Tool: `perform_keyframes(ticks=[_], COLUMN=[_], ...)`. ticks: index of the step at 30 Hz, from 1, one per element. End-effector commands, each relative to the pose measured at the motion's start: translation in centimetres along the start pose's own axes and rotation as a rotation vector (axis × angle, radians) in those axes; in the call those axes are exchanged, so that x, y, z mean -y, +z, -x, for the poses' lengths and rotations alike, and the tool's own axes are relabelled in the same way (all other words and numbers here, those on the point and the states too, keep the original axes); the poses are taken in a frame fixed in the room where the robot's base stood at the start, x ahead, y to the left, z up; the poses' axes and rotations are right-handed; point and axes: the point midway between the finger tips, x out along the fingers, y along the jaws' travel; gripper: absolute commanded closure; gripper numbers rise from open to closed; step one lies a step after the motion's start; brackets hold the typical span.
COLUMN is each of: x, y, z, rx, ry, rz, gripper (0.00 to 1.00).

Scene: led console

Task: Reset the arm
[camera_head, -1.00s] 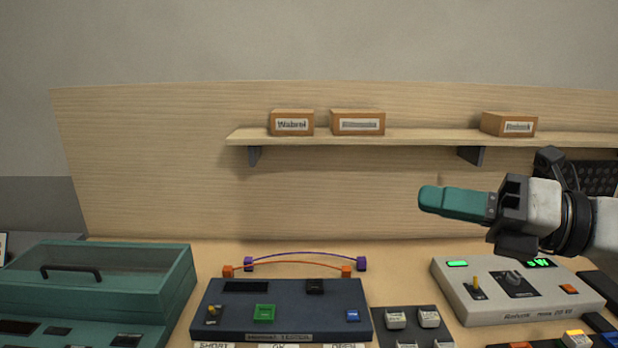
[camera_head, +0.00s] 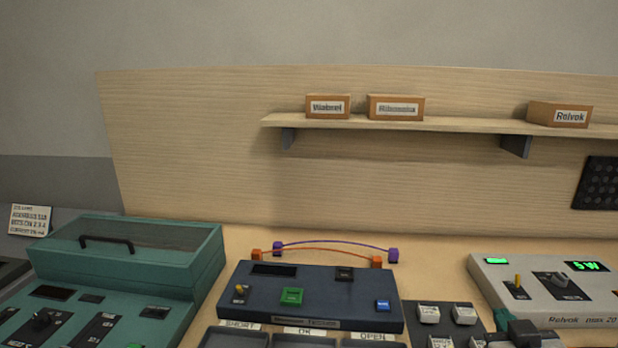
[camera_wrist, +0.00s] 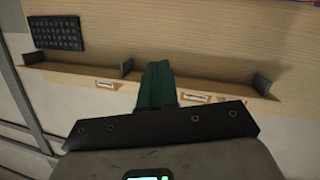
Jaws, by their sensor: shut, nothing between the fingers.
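My gripper (camera_wrist: 157,82) shows in the wrist view as teal fingers lying together, shut and empty. It points toward the wooden back panel and the shelf, which appear upside down there. In the head view only a small part of my arm shows at the bottom right edge, low in front of the grey console (camera_head: 540,300); the fingertips are mostly out of that picture. The gripper touches nothing that I can see.
A dark blue tester box (camera_head: 320,310) stands mid-table, with orange and purple leads behind it. A teal lidded case (camera_head: 150,250) stands left. A shelf (camera_head: 400,124) carries three small boxes. Small white-capped switches (camera_head: 447,315) sit between the tester and the grey console.

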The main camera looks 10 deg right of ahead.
Motion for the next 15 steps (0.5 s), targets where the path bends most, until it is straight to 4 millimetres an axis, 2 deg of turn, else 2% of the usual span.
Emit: perform_keyframes(ticks=[1,6,11,12,15], x=[1.5,5.0,7.1,7.3,7.6], y=[3.7,14.1,22.9,24.9,29.3], z=[0.6,3.9,9.0,10.5,14.3], rx=[0.094,0.399,0.673,0.742,0.902], ry=[-0.04,-0.154,-0.254,-0.278,-0.331], rz=[-0.013,-0.029,-0.006,0.004,0.035], gripper=[1.0,1.0,1.0,1.0,1.0])
